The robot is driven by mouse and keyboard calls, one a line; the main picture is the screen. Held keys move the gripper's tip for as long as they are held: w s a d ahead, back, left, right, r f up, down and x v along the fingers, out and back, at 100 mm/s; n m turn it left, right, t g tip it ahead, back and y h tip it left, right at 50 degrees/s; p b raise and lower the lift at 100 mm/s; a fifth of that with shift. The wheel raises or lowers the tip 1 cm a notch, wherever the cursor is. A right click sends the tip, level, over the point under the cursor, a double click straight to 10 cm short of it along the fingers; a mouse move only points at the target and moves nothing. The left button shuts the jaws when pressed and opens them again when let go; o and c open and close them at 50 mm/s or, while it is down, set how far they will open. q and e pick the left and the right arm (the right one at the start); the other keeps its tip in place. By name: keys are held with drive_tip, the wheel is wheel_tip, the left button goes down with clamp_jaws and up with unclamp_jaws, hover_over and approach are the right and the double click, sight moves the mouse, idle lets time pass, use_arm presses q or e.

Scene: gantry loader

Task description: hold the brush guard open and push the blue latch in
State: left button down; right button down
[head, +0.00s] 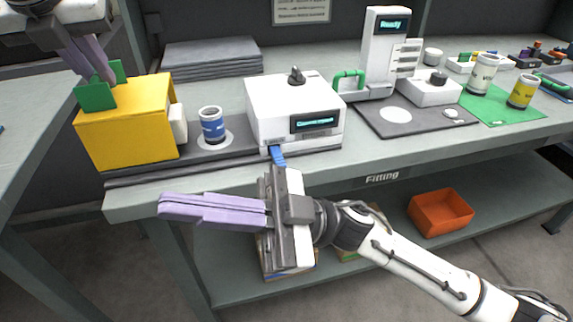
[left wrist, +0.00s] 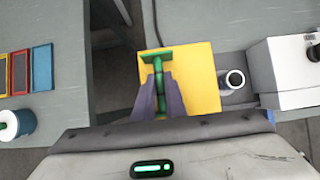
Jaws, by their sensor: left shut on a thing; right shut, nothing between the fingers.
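The yellow brush guard (head: 128,125) is a box at the left end of a dark base, with green grip parts (head: 96,97) on top. My left gripper (head: 108,80) reaches down from the upper left and is shut on the green grip. The left wrist view shows its purple fingers (left wrist: 159,95) around the green grip. The blue latch (head: 278,156) sticks out low on the front of the white machine (head: 285,100). My right gripper (head: 162,206) is shut and empty in front of the bench, fingers pointing left. Its body is just below the latch; I cannot tell whether they touch.
A blue-and-white can (head: 212,125) stands on a pale disc between guard and machine. A white tower (head: 383,50) and dark mat (head: 410,118) are further right. An orange bin (head: 441,211) is on the lower shelf. Free floor lies before the bench.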

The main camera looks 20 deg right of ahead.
sight(278, 159)
use_arm(q)
drive_tip(key=shift+a, duration=0.1)
use_arm(e)
drive_tip(key=s+n+g+h, duration=0.7)
drive_tip(key=s+n+h, duration=0.4)
drive_tip(key=n+h, duration=0.3)
drive_tip(key=w+d+r+m+t+h, duration=0.1)
drive_tip(key=w+d+r+t+h, duration=0.2)
drive_tip(key=w+d+t+h, duration=0.9)
drive_tip(key=w+d+f+y, duration=0.1)
drive_tip(key=w+f+y, duration=0.1)
drive_tip(key=w+f, duration=0.6)
drive_tip(key=shift+w+d+f+t, duration=0.25)
drive_tip(key=shift+w+f+t, duration=0.1)
drive_tip(key=shift+w, duration=0.1)
